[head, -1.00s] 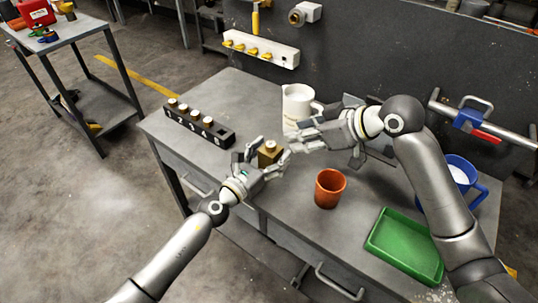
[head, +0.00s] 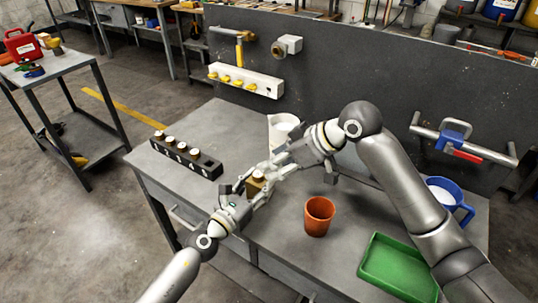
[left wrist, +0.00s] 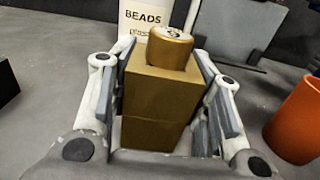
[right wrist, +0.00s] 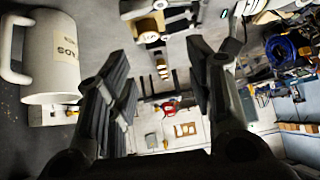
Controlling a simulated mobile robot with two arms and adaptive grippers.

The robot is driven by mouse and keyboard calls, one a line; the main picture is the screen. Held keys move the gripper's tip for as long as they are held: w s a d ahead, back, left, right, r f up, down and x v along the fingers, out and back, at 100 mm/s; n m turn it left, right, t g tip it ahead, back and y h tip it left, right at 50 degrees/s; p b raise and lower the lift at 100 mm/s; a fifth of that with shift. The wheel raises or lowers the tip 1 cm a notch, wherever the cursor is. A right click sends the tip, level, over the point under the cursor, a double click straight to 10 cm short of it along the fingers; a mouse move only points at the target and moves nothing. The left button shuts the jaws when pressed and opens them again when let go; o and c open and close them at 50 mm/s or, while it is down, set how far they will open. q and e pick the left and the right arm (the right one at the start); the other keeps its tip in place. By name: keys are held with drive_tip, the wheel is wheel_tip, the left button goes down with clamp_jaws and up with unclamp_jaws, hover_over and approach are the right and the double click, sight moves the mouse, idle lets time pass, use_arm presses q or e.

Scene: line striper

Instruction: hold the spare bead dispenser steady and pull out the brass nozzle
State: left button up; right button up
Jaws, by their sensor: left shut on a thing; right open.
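The spare bead dispenser is a brown-gold block (head: 254,188), upright and close above or on the bench. The brass nozzle (head: 258,176), a short cylinder with a pale top, sits in its top; the left wrist view shows the block (left wrist: 155,100) and nozzle (left wrist: 170,48) clearly. My left gripper (head: 250,190) is shut on the block, one finger on each side. My right gripper (head: 268,170) is open and just above and beside the nozzle, not visibly touching it. In the right wrist view the block (right wrist: 148,28) shows at the top, outside the open fingers (right wrist: 165,90).
A dark numbered rack (head: 205,167) with several pale-topped nozzles stands left. A white BEADS jug (head: 284,130) is behind my right gripper. An orange cup (head: 319,216), green tray (head: 398,268) and blue mug (head: 446,194) stand right. The bench front middle is clear.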

sight(259, 174)
drive_tip(key=shift+w+a+f+g+h, duration=0.35)
drive_tip(key=shift+w+a+f+h, duration=0.35)
drive_tip(key=shift+f, duration=0.5)
drive_tip(key=shift+w+a+f+g+h, duration=0.3)
drive_tip(key=shift+w+a+f+h, duration=0.4)
drive_tip(key=shift+f, duration=0.55)
drive_tip(key=shift+w+a+f+g+h, duration=0.35)
drive_tip(key=shift+w+a+f+h, duration=0.35)
drive_tip(key=shift+f, duration=0.5)
drive_tip(key=c, duration=0.4)
drive_tip(key=o, duration=0.4)
drive_tip(key=shift+r, duration=0.1)
drive_tip(key=v, duration=0.8)
